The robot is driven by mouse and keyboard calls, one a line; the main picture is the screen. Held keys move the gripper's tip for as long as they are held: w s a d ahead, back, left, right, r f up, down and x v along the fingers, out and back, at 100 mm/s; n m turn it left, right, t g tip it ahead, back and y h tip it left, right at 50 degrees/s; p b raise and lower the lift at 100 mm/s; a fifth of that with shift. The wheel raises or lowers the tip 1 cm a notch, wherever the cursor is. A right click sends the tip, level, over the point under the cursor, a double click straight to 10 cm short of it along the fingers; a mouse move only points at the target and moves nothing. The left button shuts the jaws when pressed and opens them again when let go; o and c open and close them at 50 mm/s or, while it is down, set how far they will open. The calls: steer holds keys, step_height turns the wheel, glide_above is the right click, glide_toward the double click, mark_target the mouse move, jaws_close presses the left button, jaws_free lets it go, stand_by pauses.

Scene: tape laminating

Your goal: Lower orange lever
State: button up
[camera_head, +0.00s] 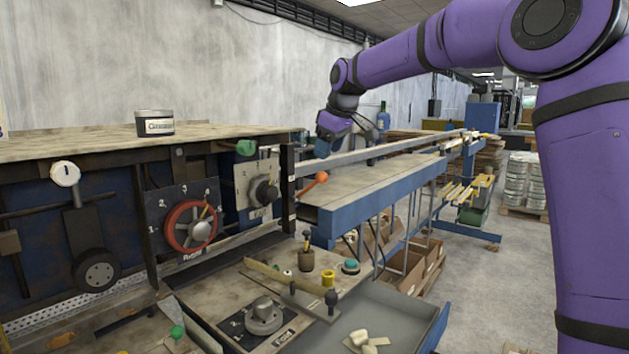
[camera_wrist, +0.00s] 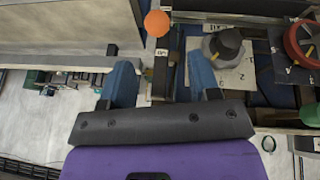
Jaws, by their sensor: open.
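The orange lever (camera_head: 321,177) has a round orange knob on a short rod. It sticks out to the right from the machine's end post, beside the grey dial, and points slightly upward. In the wrist view its orange knob (camera_wrist: 157,23) shows at the top, past the fingertips and sideways between the two fingers. My gripper (camera_head: 325,146) is above the lever in the head view, apart from it. In the wrist view my gripper (camera_wrist: 162,72) has its blue fingers spread, with no object held between them.
A grey dial (camera_head: 263,191) and a red dial (camera_head: 191,227) sit left of the lever. The blue-edged conveyor (camera_head: 372,196) runs back to the right. A lower panel with knobs (camera_head: 264,317) and a grey tray (camera_head: 400,316) lie in front. A tin (camera_head: 155,123) stands on the machine top.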

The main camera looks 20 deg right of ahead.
mark_target(318, 181)
steer(key=x, duration=1.1)
steer(key=shift+w+r, duration=0.1)
steer(key=shift+w, duration=0.05)
jaws_close()
